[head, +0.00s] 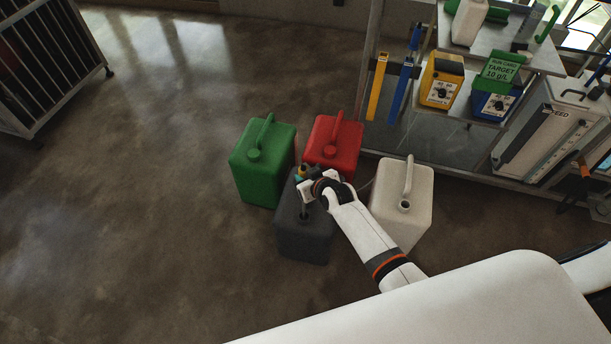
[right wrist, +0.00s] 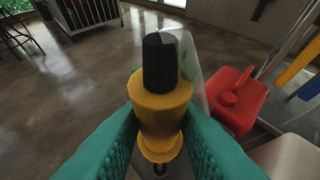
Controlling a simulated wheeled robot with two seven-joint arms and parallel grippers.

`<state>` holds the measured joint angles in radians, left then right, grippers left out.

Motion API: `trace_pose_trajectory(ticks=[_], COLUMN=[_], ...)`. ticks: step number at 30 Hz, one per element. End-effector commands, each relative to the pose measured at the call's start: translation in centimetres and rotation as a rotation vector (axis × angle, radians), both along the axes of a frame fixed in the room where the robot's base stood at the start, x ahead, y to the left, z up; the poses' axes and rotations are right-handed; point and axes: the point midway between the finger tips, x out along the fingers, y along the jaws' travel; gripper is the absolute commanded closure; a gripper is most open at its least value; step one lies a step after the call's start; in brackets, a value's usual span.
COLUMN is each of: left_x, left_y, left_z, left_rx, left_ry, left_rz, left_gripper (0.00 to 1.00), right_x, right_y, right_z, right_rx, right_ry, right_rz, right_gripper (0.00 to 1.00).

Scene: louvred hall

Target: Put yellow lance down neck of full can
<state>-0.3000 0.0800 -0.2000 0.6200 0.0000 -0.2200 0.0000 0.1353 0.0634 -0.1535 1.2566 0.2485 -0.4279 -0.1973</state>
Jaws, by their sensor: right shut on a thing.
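My right gripper (head: 303,177) is shut on the yellow lance (right wrist: 160,108), a yellow collar with a black top between two teal fingers in the right wrist view. In the head view the gripper is above the dark grey can (head: 303,238), near its dark neck. A dark piece shows under the collar; whether the lance's lower end is inside the neck I cannot tell. A green can (head: 262,170), a red can (head: 340,135) and a white can (head: 400,218) stand around it. No fill level is visible. My left gripper is not in view.
A slatted rack (head: 50,60) stands far left. Floor at left is clear.

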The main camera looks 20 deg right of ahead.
Motion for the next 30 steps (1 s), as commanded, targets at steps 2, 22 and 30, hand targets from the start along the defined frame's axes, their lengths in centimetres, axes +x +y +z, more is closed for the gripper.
trace_pose_trajectory(ticks=[2, 22, 30], left_x=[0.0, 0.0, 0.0], left_y=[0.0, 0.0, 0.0], left_z=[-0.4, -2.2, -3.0], left_rx=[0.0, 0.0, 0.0], left_ry=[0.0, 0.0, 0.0], left_rz=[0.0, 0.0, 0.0], left_gripper=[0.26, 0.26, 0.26], right_x=[0.1, 0.0, 0.1], right_y=[0.0, 0.0, 0.0], right_z=[-0.4, -2.7, -3.7], right_rx=[0.0, 0.0, 0.0], right_ry=[-0.002, -0.001, -0.002], right_rz=[0.0, 0.0, 0.0], right_gripper=[1.0, 1.0, 1.0])
